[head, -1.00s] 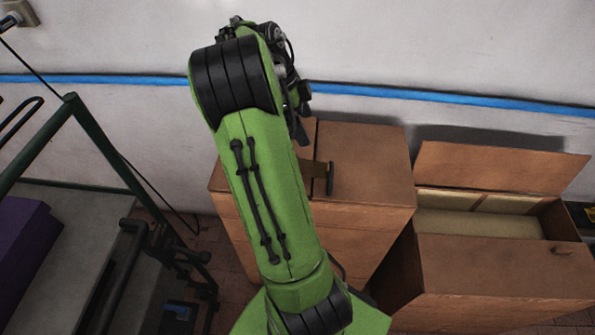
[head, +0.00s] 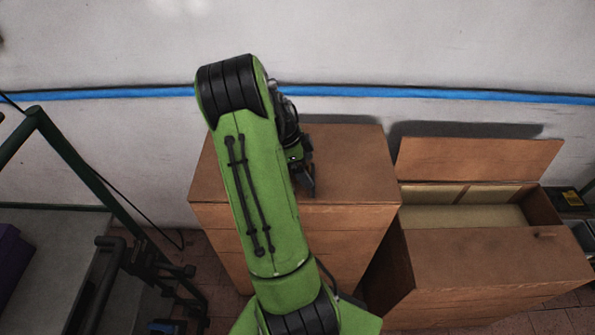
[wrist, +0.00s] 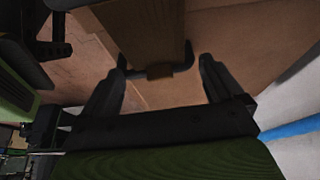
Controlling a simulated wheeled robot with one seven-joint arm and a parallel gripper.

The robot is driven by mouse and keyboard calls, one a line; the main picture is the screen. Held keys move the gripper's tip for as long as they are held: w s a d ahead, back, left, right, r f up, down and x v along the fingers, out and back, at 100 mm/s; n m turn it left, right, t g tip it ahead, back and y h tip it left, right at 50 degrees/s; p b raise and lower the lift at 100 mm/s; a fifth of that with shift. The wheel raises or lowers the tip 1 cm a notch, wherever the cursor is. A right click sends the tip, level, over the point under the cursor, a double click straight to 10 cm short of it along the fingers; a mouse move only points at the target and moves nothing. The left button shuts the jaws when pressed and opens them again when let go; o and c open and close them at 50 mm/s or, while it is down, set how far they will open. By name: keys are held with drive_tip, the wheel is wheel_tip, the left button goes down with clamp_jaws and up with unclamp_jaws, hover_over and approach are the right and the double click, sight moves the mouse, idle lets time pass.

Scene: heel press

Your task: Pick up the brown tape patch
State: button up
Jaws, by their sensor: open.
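In the wrist view a small brown patch (wrist: 160,71), which looks like the tape patch, sits at the middle of a dark bar with upturned ends (wrist: 187,56). A brown block (wrist: 148,32) stands right against that bar. My gripper (wrist: 162,70) is open, with one finger to each side of the patch and nothing visibly held. I cannot tell the remaining gap in depth. In the head view my gripper (head: 306,184) is low over the top of the brown cabinet (head: 355,160); the patch and the bar are hidden there behind my arm.
An open brown chest (head: 490,255) with a raised lid (head: 480,158) stands right of the cabinet. A dark green metal frame (head: 75,160) stands at the left. The wall (head: 420,45) with a blue stripe is behind. The cabinet top's right side is clear.

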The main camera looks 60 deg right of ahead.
drive_tip(key=shift+r, duration=0.1)
drive_tip(key=c, duration=0.9)
drive_tip(key=shift+c, duration=0.4)
